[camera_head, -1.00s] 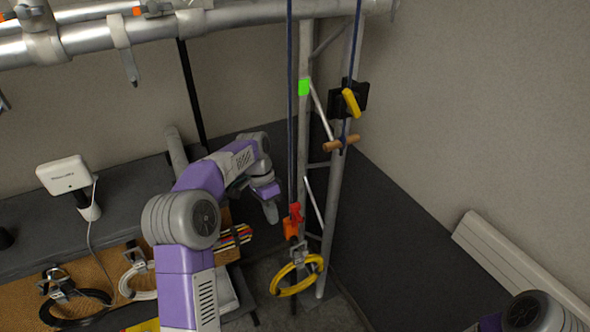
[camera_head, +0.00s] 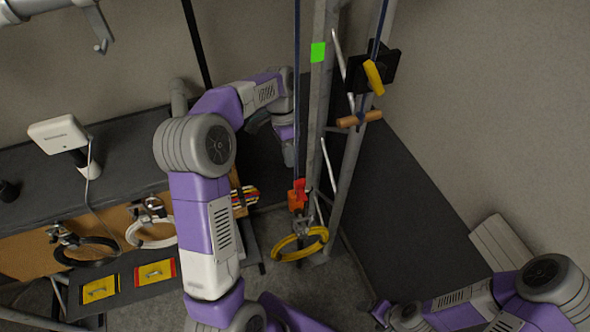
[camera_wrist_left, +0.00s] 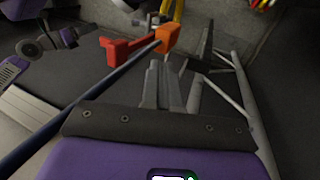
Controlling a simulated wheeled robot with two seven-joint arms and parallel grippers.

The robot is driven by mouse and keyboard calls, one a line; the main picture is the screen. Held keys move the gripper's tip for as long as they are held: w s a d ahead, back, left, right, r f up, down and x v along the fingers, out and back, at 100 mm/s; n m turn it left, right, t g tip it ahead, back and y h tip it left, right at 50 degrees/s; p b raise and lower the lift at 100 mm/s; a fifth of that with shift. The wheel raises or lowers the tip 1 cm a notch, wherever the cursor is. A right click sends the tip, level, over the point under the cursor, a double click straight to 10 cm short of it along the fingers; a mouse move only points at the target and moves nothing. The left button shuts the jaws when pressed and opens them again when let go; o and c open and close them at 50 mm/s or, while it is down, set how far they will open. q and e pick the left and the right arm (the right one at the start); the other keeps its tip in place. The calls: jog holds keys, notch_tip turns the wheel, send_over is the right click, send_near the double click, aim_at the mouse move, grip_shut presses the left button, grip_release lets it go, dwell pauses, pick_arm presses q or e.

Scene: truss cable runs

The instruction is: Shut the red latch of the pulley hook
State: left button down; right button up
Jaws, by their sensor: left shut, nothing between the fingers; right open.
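The pulley hook's orange body (camera_head: 296,200) hangs on a dark blue rope (camera_head: 297,90), with the red latch (camera_head: 299,184) at its top. In the left wrist view the red latch (camera_wrist_left: 125,48) sticks out sideways from the orange body (camera_wrist_left: 168,39), beside the rope. A yellow cable coil (camera_head: 300,243) hangs below the hook. My left gripper (camera_head: 290,162) is just left of and slightly above the latch; its fingers (camera_wrist_left: 160,88) are shut and empty, apart from the latch. My right gripper (camera_head: 380,312) is low at the right, far from the hook, and open.
Truss legs (camera_head: 318,120) stand just behind and right of the rope. A second rope carries a black block with a yellow lever (camera_head: 374,77) and a wooden handle (camera_head: 358,119). A bench (camera_head: 120,155) with a white device (camera_head: 57,133) is at the left.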

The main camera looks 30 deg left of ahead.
aim_at(302, 197)
pick_arm(q)
jog(key=s+d, duration=0.2)
jog(key=d, duration=0.1)
jog(key=shift+s+f, duration=0.3)
jog(key=shift+f, duration=0.05)
jog(key=shift+d, duration=0.15)
